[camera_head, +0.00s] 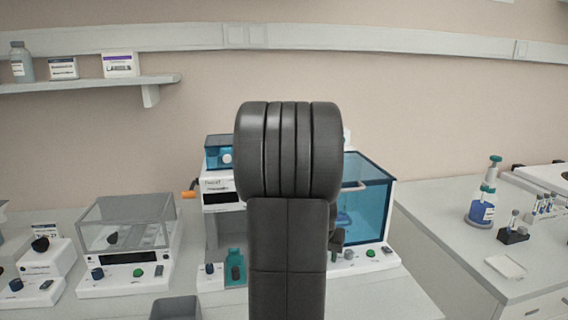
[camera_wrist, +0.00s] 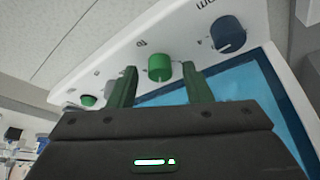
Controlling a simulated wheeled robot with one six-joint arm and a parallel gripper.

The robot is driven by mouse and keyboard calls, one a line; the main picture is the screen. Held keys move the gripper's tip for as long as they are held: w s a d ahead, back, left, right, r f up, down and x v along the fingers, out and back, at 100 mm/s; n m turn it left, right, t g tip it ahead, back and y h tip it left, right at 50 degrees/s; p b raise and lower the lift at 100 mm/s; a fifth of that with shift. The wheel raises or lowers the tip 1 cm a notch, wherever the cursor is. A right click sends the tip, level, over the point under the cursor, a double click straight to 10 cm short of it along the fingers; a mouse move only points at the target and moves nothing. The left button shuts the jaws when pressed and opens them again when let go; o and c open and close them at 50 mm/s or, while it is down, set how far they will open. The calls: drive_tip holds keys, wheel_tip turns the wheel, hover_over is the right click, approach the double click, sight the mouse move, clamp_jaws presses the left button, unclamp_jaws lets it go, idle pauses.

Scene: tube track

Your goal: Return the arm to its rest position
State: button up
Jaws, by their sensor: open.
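In the wrist view, my gripper (camera_wrist: 159,70) is open, with its two green-tinted fingers apart. A round green knob (camera_wrist: 159,67) on a white device panel shows between the fingertips, with a visible gap on each side. How far the tips are from the panel in depth I cannot tell. In the head view, my dark arm (camera_head: 288,200) stands upright in the middle and hides what is behind it. The gripper is not clearly seen there.
A blue knob (camera_wrist: 228,33) sits close beside my gripper on the panel. A blue-windowed device (camera_head: 370,205) stands behind my arm. A grey-lidded device (camera_head: 125,235) stands left. A right-hand bench holds a blue bottle (camera_head: 482,212) and a small tube rack (camera_head: 513,235). A shelf (camera_head: 90,84) is on the wall.

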drive_tip(key=shift+a+f+m+h+b, duration=0.1)
drive_tip(key=shift+m+h+b, duration=0.45)
drive_tip(key=shift+m, duration=0.75)
drive_tip(key=v, duration=1.4)
drive_tip(key=shift+w, duration=0.35)
drive_tip(key=shift+s+r+g+p, duration=0.1)
drive_tip(key=shift+r+g+p, duration=0.1)
drive_tip(key=shift+g+p, duration=0.15)
